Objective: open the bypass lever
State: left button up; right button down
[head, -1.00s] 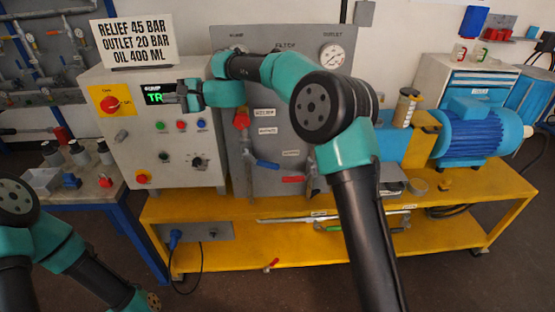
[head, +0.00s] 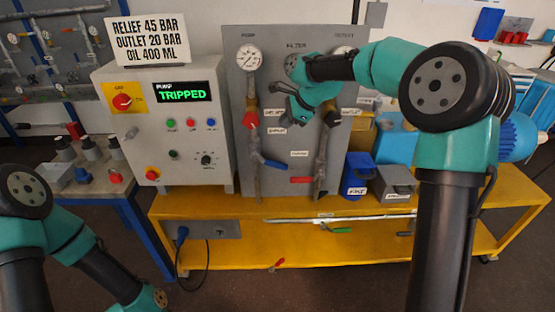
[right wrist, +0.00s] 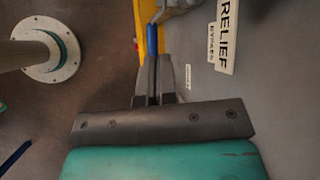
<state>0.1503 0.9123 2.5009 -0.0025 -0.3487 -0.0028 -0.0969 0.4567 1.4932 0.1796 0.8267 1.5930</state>
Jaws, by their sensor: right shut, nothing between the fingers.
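The grey upright panel (head: 238,160) carries a blue-handled lever (head: 270,163), which slants down to the right, and a red-handled lever (head: 300,180) lying nearly level. My right gripper (head: 281,117) is in front of the panel, above both handles and right of a red knob. In the right wrist view its fingers (right wrist: 152,82) are together and empty. A blue handle-like part (right wrist: 152,40) shows just beyond the fingertips; contact cannot be told. My left arm is at lower left, its gripper out of view.
A control box (head: 130,150) with a TRIPPED display stands left of the panel. A blue container (head: 357,177) and a grey box (head: 393,183) stand to its right on the yellow bench (head: 270,208). A RELIEF label (right wrist: 227,35) shows in the right wrist view.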

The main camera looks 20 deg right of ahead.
aim_at(279, 163)
jog(key=d+f, duration=0.1)
jog(key=s+d+f+m+h, duration=0.1)
jog(key=d+f+m+g+h, duration=0.1)
jog(key=shift+s+d+f, duration=0.3)
jog(key=shift+s+d, duration=0.05)
jog(key=shift+d, duration=0.05)
jog(key=x, duration=1.4)
jog(key=shift+w+d, duration=0.1)
jog(key=shift+d, duration=0.05)
jog(key=shift+f, duration=0.1)
